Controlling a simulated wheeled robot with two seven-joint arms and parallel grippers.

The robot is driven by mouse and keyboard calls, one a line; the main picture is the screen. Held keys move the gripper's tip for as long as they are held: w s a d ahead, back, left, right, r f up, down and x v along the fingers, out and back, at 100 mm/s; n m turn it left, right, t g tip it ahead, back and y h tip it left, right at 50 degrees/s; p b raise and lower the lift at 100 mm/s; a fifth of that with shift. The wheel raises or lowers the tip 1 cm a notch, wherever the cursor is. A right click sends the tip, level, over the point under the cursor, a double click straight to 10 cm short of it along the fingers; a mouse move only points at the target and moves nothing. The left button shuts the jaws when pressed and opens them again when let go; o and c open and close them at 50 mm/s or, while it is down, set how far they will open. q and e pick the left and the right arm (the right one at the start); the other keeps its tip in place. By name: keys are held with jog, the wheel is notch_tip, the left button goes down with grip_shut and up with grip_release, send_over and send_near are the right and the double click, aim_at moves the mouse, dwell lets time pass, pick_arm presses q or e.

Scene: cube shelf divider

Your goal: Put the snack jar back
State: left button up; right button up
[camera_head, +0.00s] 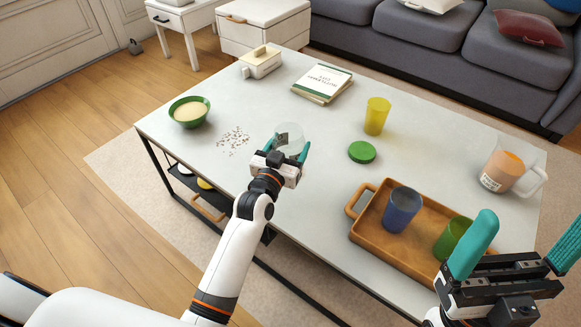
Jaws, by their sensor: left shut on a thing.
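My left gripper (281,150) is shut on a clear, see-through jar (289,136), with its teal fingers on either side of it. The jar looks upright and mostly empty; I cannot tell whether it touches the table or hangs just above it. A green round lid (362,152) lies flat on the table to the right of the jar. Scattered crumbs (233,140) lie to the left of the jar. My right gripper (530,228) is open and empty at the lower right, near the tray.
The white table (320,195) holds a green bowl (189,112), a butter dish (260,62), a book (322,83), a yellow cup (376,116) and a clear pitcher (505,170). A wooden tray (372,228) carries a blue cup (402,209) and a green cup (453,237). A lower shelf shows under the left edge.

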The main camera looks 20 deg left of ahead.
pick_arm(q)
jog(key=shift+f, duration=0.7)
notch_tip(320, 180, down, 4)
jog(key=b, duration=0.2)
jog(key=shift+b, duration=0.35)
jog(key=shift+f, duration=0.3)
jog(key=shift+r, duration=0.15)
jog(key=o, duration=1.1)
jog(key=shift+f, duration=0.2)
